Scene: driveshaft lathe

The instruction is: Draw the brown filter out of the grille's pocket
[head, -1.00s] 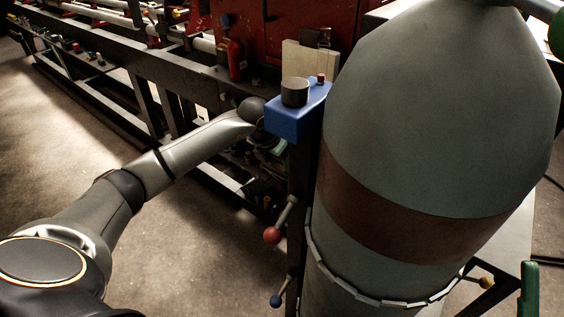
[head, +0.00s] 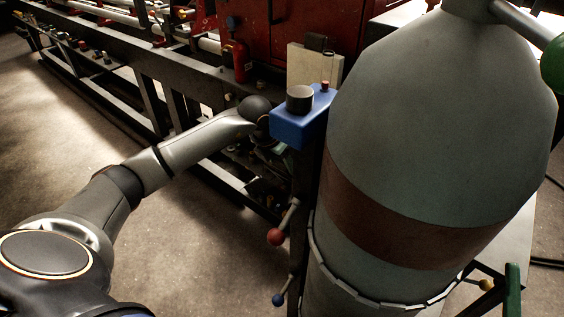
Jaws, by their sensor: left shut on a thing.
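My left arm comes in from the lower left and reaches to the blue box at the middle. My left gripper (head: 264,150) hangs in the dark below the arm's end, mostly hidden behind the blue box and the dark post. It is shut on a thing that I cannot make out. I cannot pick out the brown filter, the grille or its pocket in this view. My right gripper is not in view.
A large grey-green gas cylinder (head: 430,130) with a brown band fills the right side. The blue box (head: 300,128) tops a dark post with red and blue knobbed levers. A red extinguisher (head: 238,62) and a black machine frame (head: 150,100) stand behind. Floor is open at left.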

